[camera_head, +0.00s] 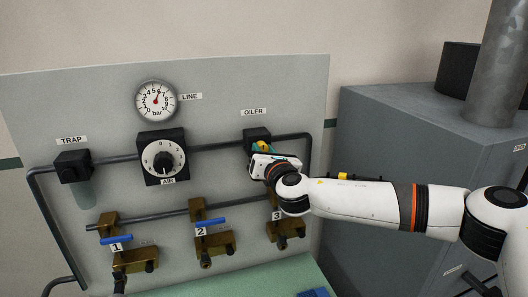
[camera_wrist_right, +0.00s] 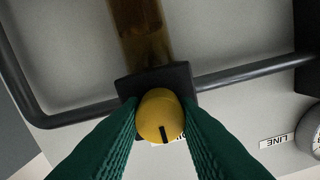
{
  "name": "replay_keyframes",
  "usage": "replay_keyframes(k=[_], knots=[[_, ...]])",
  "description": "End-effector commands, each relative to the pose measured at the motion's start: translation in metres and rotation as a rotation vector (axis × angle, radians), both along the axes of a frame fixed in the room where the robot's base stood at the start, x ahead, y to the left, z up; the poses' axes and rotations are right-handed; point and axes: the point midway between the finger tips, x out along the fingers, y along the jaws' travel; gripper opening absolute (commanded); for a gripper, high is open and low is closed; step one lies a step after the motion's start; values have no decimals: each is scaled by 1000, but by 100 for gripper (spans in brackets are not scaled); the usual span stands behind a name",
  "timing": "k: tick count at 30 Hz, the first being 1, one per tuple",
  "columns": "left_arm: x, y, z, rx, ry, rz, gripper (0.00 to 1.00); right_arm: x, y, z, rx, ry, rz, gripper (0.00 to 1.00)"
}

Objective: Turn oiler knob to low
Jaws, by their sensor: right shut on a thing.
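The oiler is a black block (camera_head: 256,134) on the pipe under the OILER label (camera_head: 254,111). In the right wrist view its yellow round knob (camera_wrist_right: 158,104) sits on the black block (camera_wrist_right: 127,87), with a black pointer mark towards the bottom of that picture. My right gripper (camera_wrist_right: 160,118) has its green ribbed fingers on both sides of the knob, shut on it. In the head view the right gripper (camera_head: 260,148) covers most of the knob. The scale lettering below the knob is mostly hidden by the fingers. My left gripper is not in view.
The panel also carries a gauge (camera_head: 156,101), an AIR dial (camera_head: 162,159), the TRAP unit (camera_head: 73,166) and brass valves with blue levers (camera_head: 210,222) below. A grey cabinet (camera_head: 390,140) stands right of the panel. A pipe (camera_head: 215,144) runs beside the oiler.

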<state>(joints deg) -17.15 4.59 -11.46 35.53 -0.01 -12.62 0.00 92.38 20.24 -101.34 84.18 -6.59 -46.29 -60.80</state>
Motion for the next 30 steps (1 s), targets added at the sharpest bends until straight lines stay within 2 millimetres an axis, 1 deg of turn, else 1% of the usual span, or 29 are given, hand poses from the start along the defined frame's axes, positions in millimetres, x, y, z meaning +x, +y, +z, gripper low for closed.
replay_keyframes(k=[5,11,17,30], knots=[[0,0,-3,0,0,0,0,0,-1,-1,21,7,-2,5],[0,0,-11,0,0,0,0,0,-1,-3,103,34,-2,5],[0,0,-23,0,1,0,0,0,-1,-5,253,84,-3,5],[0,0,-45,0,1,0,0,0,-1,-4,651,214,-3,5]])
